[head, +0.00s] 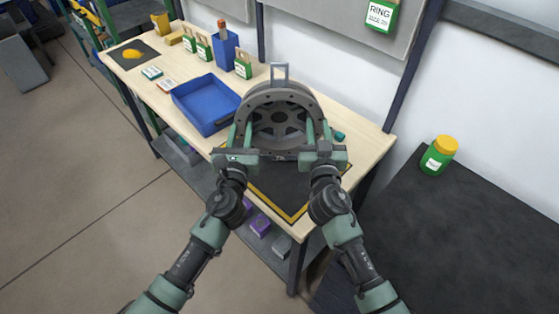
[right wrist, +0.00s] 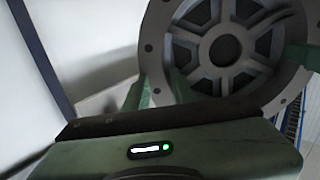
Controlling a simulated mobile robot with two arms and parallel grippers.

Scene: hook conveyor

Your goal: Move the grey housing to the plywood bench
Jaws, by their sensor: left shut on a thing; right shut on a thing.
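The grey housing (head: 279,117) is a round, spoked part with a bolt-hole rim and a small handle-like loop on top. It stands upright over the near right part of the plywood bench (head: 355,133), above a dark mat with a yellow border (head: 283,190). My left gripper (head: 240,136) is shut on its left side and my right gripper (head: 319,132) on its right side. In the right wrist view the housing (right wrist: 225,50) fills the upper right, its spokes facing the camera. I cannot tell whether its bottom touches the mat.
A blue tray (head: 205,104) lies left of the housing. Behind it stand green-labelled items (head: 243,66) and a blue bin (head: 225,48). A dark table (head: 470,220) with a green, yellow-lidded jar (head: 438,156) is at right. A lower shelf holds purple boxes (head: 260,225).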

